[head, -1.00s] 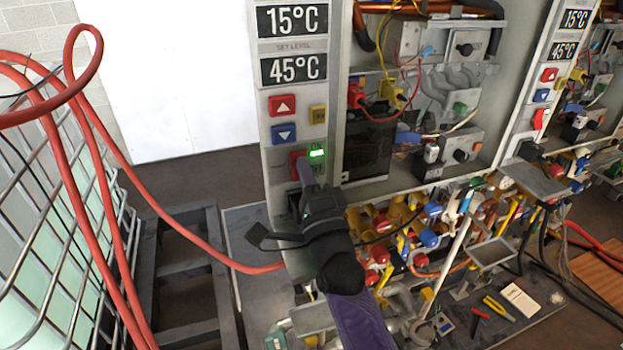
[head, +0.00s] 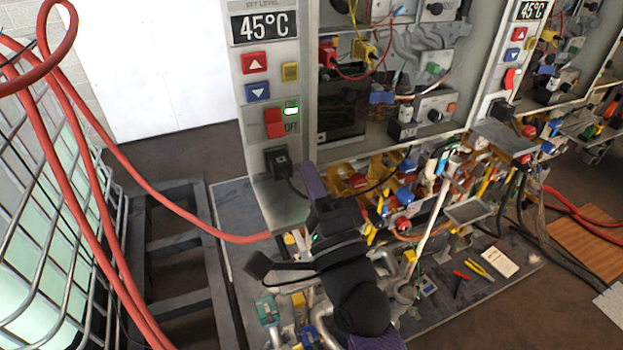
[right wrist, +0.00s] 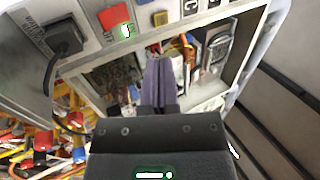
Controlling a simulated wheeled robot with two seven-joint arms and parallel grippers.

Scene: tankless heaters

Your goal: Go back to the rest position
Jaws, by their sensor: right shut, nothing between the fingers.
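My right gripper (head: 312,180) is in the lower middle of the head view, its purple fingers together and empty. It is below and right of the red ON/OFF switch (head: 275,122) on the near heater's grey control panel (head: 270,205), apart from the switch. The green light (head: 291,111) beside the switch is lit. In the right wrist view the closed fingers (right wrist: 158,80) point toward the heater, with the red switch (right wrist: 113,17) and green light (right wrist: 125,31) at the upper left. My left gripper is out of view.
A black plug (head: 280,160) with a cable sits below the switch, close to my right gripper. Pipes and valves crowd the space under the heater. A metal cage (head: 75,150) and red hose (head: 150,195) are at left. Tools (head: 480,267) lie on the base at right.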

